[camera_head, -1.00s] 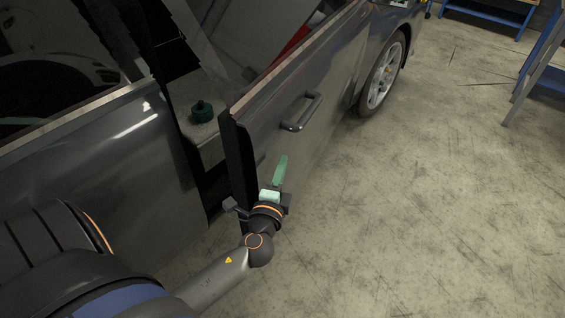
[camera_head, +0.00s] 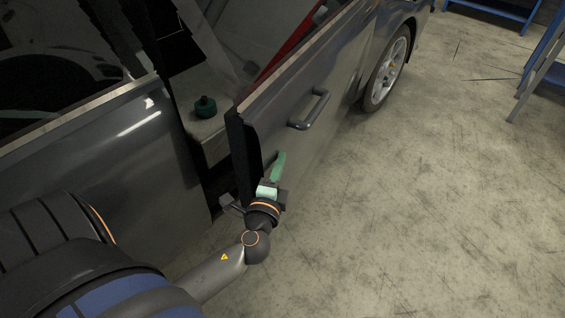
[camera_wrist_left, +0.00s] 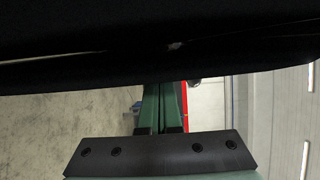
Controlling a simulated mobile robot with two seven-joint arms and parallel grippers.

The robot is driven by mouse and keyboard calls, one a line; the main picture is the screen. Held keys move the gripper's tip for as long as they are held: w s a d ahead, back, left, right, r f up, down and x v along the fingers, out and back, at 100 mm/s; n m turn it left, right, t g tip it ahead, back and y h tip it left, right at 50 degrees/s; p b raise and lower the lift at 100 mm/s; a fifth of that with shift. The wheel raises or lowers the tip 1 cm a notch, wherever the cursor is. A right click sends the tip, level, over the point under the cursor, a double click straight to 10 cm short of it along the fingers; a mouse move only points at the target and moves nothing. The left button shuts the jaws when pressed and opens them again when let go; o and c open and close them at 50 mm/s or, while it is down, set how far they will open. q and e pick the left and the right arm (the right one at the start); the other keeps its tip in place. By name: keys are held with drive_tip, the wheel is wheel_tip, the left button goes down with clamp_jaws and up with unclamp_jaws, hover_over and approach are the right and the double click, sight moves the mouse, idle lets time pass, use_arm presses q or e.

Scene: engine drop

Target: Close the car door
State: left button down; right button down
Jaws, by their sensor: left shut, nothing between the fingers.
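The dark grey car door (camera_head: 322,82) stands ajar, its rear edge swung out from the car body, with a dark handle (camera_head: 310,110) on its outer face. My left gripper (camera_head: 277,168) is shut and empty, its green fingers at the lower outer face of the door near the rear edge. I cannot tell if they touch it. In the left wrist view the green fingers (camera_wrist_left: 160,108) lie together, and a dark surface, likely the door, spans the top of the picture (camera_wrist_left: 150,35). My right gripper is not in view.
The dark rear car body (camera_head: 100,165) is left of the door gap. A dark green round object (camera_head: 205,107) sits inside the car. The front wheel (camera_head: 388,68) is beyond the door. Concrete floor (camera_head: 430,190) is clear at right; blue-legged furniture (camera_head: 545,60) stands far right.

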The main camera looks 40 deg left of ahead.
use_arm(q)
drive_tip(key=s+a+m+h+b, duration=0.1)
drive_tip(key=a+h+b, duration=0.1)
drive_tip(key=a, duration=1)
drive_tip(key=shift+s+a+r+m+t+b, duration=0.15)
drive_tip(key=shift+s+a+m+t+b, duration=0.15)
drive_tip(key=shift+a+t, duration=0.1)
drive_tip(key=shift+d, duration=0.1)
